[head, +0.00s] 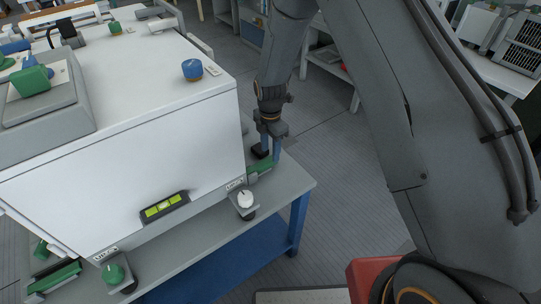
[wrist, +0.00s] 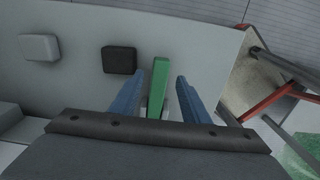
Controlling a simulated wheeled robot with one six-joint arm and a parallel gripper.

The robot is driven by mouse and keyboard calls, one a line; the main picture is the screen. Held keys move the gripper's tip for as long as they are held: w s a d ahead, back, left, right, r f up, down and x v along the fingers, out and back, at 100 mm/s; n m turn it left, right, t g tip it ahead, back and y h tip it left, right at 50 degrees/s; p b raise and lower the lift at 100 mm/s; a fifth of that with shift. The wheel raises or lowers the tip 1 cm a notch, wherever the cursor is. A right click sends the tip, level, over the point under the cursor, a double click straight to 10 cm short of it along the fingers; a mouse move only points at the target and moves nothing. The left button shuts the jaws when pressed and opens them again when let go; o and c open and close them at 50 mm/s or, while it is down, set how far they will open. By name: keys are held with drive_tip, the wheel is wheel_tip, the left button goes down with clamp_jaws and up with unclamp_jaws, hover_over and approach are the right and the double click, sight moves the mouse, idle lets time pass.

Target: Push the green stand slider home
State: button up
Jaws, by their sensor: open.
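A green slider (head: 260,166) sits on the grey bench top at the right corner of the white box (head: 150,140). In the wrist view it is a long green bar (wrist: 159,75) pointing away from my gripper. My gripper (head: 271,150) points down at the slider, with its two blue fingers apart. In the wrist view the fingers stand one on each side of the bar, with a gap visible at the right finger (wrist: 190,95). The slider's near end is partly hidden by my gripper. A second green slider (head: 55,278) is at the box's left corner.
A black block (wrist: 119,60) lies left of the bar, and a pale block (wrist: 39,47) farther left. The bench edge (head: 290,195) is close on the right.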

sight(270, 159)
drive_tip(key=shift+f+p, duration=0.45)
drive_tip(key=shift+f, duration=1.45)
